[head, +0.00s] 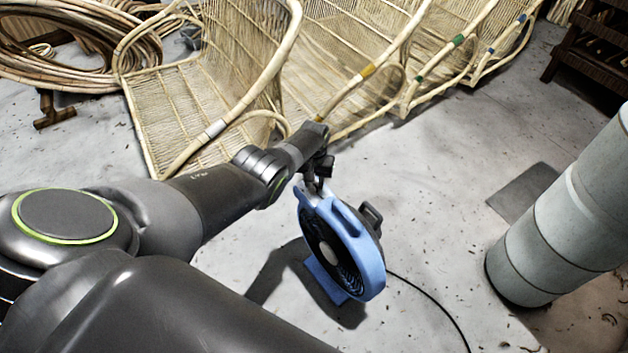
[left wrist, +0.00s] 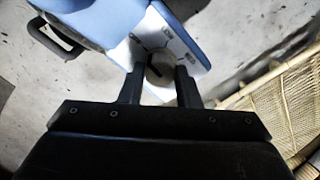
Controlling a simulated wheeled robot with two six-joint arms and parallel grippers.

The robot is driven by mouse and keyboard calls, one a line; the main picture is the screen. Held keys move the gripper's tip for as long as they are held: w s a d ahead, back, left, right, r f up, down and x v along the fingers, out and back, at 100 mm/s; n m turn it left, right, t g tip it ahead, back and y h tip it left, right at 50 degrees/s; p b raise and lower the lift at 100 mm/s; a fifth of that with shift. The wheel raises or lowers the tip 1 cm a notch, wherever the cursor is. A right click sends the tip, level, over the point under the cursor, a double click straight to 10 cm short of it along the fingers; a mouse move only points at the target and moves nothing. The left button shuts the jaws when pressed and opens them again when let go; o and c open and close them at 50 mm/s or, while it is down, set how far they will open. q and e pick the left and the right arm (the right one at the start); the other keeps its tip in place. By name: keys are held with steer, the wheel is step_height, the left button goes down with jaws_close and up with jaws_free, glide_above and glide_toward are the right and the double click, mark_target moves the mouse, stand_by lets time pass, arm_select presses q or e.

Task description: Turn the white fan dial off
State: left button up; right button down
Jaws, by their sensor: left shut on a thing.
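A blue fan (head: 368,262) with a dark round grille stands on the floor in the head view. Its blue body (left wrist: 110,22) fills the top of the left wrist view, with a white panel (left wrist: 150,32) bearing printed labels such as LOW and MED. The pale dial (left wrist: 160,84), with a dark pointer mark, sits on this panel, partly hidden by my fingers. My left gripper (left wrist: 159,77) is shut on the dial, one finger on each side. In the head view the left gripper (head: 318,186) is at the top of the fan. My right gripper is not in view.
A black cord (head: 432,298) runs from the fan across the floor. Woven rattan chairs (head: 190,105) stand behind it, with rattan coils (head: 75,55) at the back left. A thick grey cylinder (head: 570,225) stands at right. Open floor lies between fan and cylinder.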

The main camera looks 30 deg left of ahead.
arm_select(q)
steer(key=shift+n, duration=0.4)
steer(key=o, duration=1)
steer(key=shift+r, duration=0.1)
